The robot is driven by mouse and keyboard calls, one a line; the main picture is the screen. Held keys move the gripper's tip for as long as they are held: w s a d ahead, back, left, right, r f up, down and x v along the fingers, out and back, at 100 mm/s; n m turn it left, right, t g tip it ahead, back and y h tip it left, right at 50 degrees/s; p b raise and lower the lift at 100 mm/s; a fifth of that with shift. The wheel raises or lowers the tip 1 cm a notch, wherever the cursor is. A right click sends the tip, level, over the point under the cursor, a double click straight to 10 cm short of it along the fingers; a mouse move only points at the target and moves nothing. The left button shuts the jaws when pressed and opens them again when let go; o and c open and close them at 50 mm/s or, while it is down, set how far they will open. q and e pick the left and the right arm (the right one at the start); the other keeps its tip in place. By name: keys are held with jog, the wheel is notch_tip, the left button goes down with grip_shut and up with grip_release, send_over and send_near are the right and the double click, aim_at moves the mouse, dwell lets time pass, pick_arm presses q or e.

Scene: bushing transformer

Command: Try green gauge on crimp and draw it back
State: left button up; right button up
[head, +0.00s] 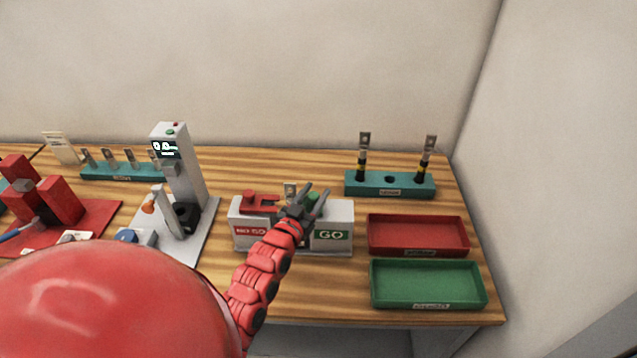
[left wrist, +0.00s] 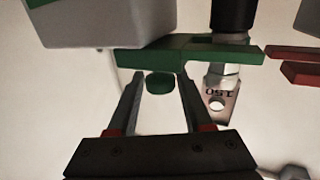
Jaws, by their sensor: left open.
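The green gauge (head: 313,199) is at the GO side of the grey gauge stand (head: 333,219). In the left wrist view, which looks upside down, its flat green bar (left wrist: 200,53) reaches across the crimp of the lug (left wrist: 222,82), stamped 150. I cannot tell whether it encloses the crimp or only passes before it. My left gripper (head: 316,192) is open. In the left wrist view its fingers (left wrist: 160,84) stand either side of the green knob (left wrist: 160,83), with visible gaps. The lug also shows upright in the head view (head: 290,189). My right gripper is not in view.
A red gauge (head: 261,200) sits on the NO GO side, close to the lug. A red tray (head: 418,252) and green tray (head: 428,304) lie right. A teal rack (head: 390,190) with two lugged cables stands behind them. A grey press (head: 180,170) stands left.

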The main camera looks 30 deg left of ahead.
pick_arm(q)
jog(key=shift+w+a, duration=0.2)
jog(key=shift+w, duration=1.05)
jog(key=shift+c, duration=0.2)
grip_shut()
jog(key=shift+f, duration=0.1)
